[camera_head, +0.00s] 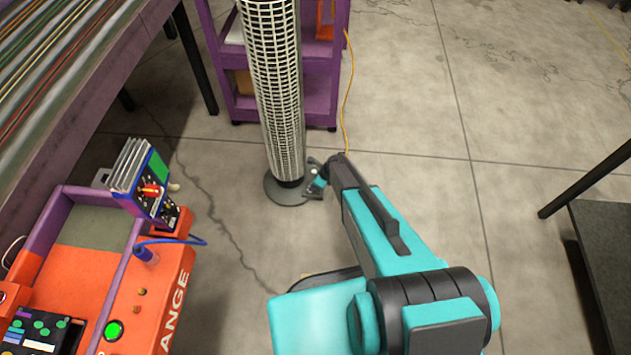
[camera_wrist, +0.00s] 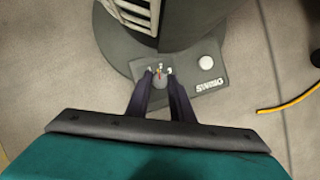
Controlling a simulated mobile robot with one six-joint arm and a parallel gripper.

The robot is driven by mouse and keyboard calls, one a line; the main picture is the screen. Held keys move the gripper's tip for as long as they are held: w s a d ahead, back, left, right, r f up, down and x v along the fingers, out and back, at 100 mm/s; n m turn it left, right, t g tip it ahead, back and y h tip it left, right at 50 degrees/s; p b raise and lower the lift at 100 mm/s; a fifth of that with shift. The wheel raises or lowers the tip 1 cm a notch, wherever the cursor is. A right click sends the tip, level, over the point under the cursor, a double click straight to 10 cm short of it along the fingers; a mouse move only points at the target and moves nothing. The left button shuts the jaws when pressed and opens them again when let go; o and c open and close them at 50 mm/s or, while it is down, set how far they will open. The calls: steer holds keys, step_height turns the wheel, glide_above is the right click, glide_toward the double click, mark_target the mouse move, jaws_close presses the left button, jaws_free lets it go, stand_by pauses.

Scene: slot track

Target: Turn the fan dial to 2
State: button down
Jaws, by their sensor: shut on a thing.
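A tall silver tower fan (camera_head: 271,85) with a grille stands on a round dark base (camera_head: 288,190) on the floor. Its control panel (camera_wrist: 215,78) low at the front shows in the wrist view, with a small grey dial (camera_wrist: 159,81) and pale marks above it. A white round button labelled SWING (camera_wrist: 208,62) is to the right of the dial. My gripper (camera_wrist: 160,76) has its two dark fingers on either side of the dial, shut on it. The dial's setting is too small to read. In the head view my gripper (camera_head: 318,178) reaches the fan's base from the right.
A purple cart (camera_head: 321,85) stands behind the fan. A yellow cord (camera_head: 348,95) runs down to the floor near my gripper; it also shows in the wrist view (camera_wrist: 290,104). An orange bench (camera_head: 140,285) with devices is at left. Open floor lies to the right.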

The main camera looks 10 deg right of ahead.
steer(key=shift+s+a+r+m+h+p, duration=0.15)
steer(key=shift+m+h+p, duration=0.1)
steer(key=shift+m+p, duration=0.55)
steer(key=shift+a+f+m+h+p, duration=0.1)
steer(key=shift+m+h+p, duration=0.15)
steer(key=shift+m+p, duration=0.55)
steer(key=shift+t+p, duration=0.3)
steer(key=shift+p, duration=0.1)
steer(key=shift+m, duration=0.4)
steer(key=c, duration=1.6)
jaws_free()
steer(key=shift+d, duration=0.1)
steer(key=shift+s+d+r, duration=0.15)
steer(key=shift+r, duration=0.4)
steer(key=shift+a+p+v, duration=0.2)
steer(key=shift+p+v, duration=0.3)
steer(key=shift+v, duration=5.7)
